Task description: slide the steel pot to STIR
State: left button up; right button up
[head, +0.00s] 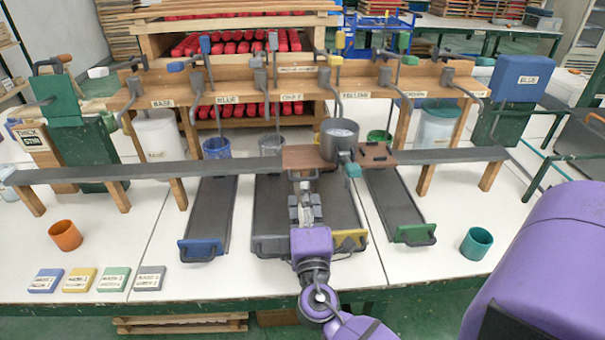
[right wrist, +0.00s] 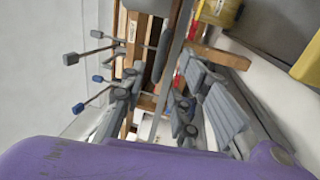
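The STIR label (head: 30,143) is on the green station at the far left end of the rail. My right gripper (head: 304,186) is in front of the rail, left of the teal grip and apart from it. Its fingers stand apart with nothing held, as the right wrist view (right wrist: 165,108) also shows. My left gripper is out of view.
Dark trays with blue (head: 201,248), yellow and green (head: 416,234) fronts slope below the rail. An orange cup (head: 65,235) and small labelled blocks lie on the left; a teal cup (head: 476,243) stands right. Wooden posts support the rail, and levers hang above it.

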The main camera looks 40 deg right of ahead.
aim_at(303, 178)
jog(key=p+x, duration=0.1)
jog(key=x, duration=0.5)
jog(key=shift+w, duration=0.1)
jog(key=shift+c, duration=0.4)
grip_shut()
jog(key=shift+r, duration=0.1)
